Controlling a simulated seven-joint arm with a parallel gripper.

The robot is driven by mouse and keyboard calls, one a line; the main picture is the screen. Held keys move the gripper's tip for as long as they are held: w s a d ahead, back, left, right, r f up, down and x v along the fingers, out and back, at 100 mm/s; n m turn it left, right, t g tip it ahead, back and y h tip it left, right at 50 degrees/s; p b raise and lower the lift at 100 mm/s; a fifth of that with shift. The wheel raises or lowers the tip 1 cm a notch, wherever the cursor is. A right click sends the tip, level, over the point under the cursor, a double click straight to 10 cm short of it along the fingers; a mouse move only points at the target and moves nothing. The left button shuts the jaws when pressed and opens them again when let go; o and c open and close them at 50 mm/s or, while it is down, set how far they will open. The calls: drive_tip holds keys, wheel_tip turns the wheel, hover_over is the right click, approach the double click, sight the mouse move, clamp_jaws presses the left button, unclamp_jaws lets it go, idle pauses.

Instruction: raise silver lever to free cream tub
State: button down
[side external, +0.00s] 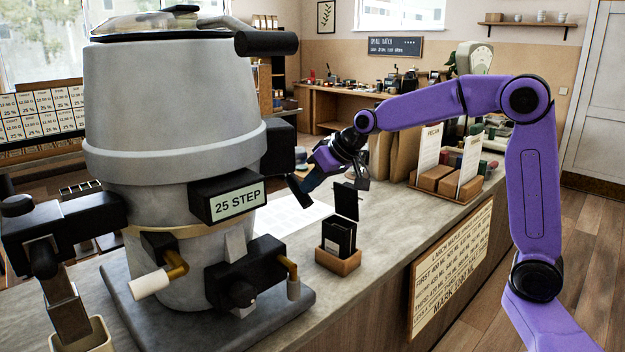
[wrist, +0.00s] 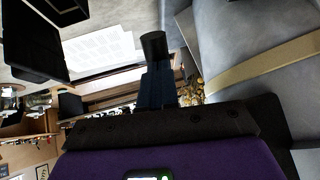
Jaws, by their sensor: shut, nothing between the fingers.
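My gripper (side external: 300,186) is beside the right side of a large grey dispenser, above the counter and apart from the "25 STEP" sign. It is shut and empty; its dark fingers show in the wrist view (wrist: 156,72). At the bottom left of the side view, a cream tub (side external: 84,338) is cut off by the frame edge. A silver-grey bar (side external: 67,308) slants down from a black block to the tub; I cannot tell for sure that it is the silver lever. Neither tub nor bar is recognisable in the wrist view.
The grey dispenser (side external: 170,100) fills the left and stands on a dark base (side external: 285,318). A small box of black cards (side external: 338,262) and white paper (side external: 290,214) lie on the counter (side external: 385,235).

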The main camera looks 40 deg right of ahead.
sight(299, 201)
drive_tip(key=shift+w+f+t, duration=0.35)
drive_tip(key=shift+w+f, duration=0.05)
drive_tip(key=shift+f, duration=0.45)
drive_tip(key=shift+w+f+t, duration=0.35)
drive_tip(key=shift+w+f, duration=0.05)
drive_tip(key=shift+f, duration=0.4)
drive_tip(key=w+f+t, duration=0.2)
drive_tip(key=t, duration=0.1)
drive_tip(key=shift+w+f+n+t+y, duration=0.3)
drive_tip(key=shift+f, duration=0.1)
drive_tip(key=shift+d+x, duration=0.2)
drive_tip(key=shift+x, duration=0.7)
drive_tip(key=shift+d+x, duration=0.2)
drive_tip(key=shift+x, duration=0.75)
drive_tip(key=shift+d+x, duration=0.2)
drive_tip(key=shift+x, duration=0.7)
drive_tip(key=shift+w+d+f, duration=0.1)
drive_tip(key=shift+w+f, duration=0.05)
drive_tip(key=shift+w, duration=0.05)
